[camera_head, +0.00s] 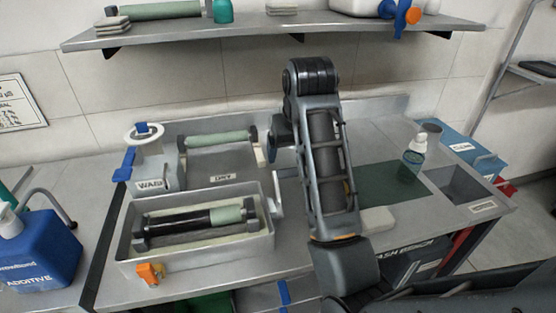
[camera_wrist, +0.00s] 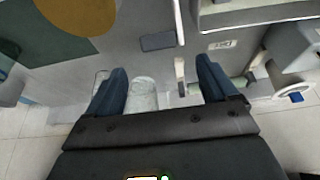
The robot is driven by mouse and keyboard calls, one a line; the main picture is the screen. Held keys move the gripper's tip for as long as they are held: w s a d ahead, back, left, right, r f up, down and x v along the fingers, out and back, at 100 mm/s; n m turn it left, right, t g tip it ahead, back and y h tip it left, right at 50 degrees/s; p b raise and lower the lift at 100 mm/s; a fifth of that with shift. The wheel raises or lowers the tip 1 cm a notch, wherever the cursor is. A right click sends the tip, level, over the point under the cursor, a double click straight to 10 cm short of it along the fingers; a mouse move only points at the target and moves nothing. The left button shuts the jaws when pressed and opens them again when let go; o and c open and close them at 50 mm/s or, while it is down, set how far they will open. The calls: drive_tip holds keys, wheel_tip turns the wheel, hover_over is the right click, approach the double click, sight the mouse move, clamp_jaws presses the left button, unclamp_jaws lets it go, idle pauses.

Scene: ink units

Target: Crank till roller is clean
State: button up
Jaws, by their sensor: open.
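The roller (camera_head: 187,225) lies in the grey wash trough (camera_head: 130,257) at the front left of the bench. Its left part is black and its right part is pale green. A pale crank arm (camera_head: 278,190) stands at the trough's right end; it shows at the top of the wrist view (camera_wrist: 179,20), beside what looks like its dark grip (camera_wrist: 158,42). My gripper (camera_wrist: 163,75) is open and empty above the bench, with the dark grip beyond its fingertips, apart from them. In the head view my arm hides most of the gripper; one finger (camera_head: 277,140) shows behind the trough's right end.
Behind the trough is the DRY tray (camera_head: 222,165) with another green roller (camera_head: 220,138). The WASH container (camera_head: 158,165) stands left of it. To the right are a green mat (camera_head: 378,186), a clear bottle (camera_head: 414,155) and a sink (camera_head: 465,187). A shelf (camera_head: 270,30) runs above.

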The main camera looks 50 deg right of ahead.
sight(288, 169)
drive_tip(key=x, duration=0.7)
drive_tip(key=shift+f, duration=0.2)
drive_tip(key=shift+s, duration=0.1)
drive_tip(key=shift+c, duration=0.4)
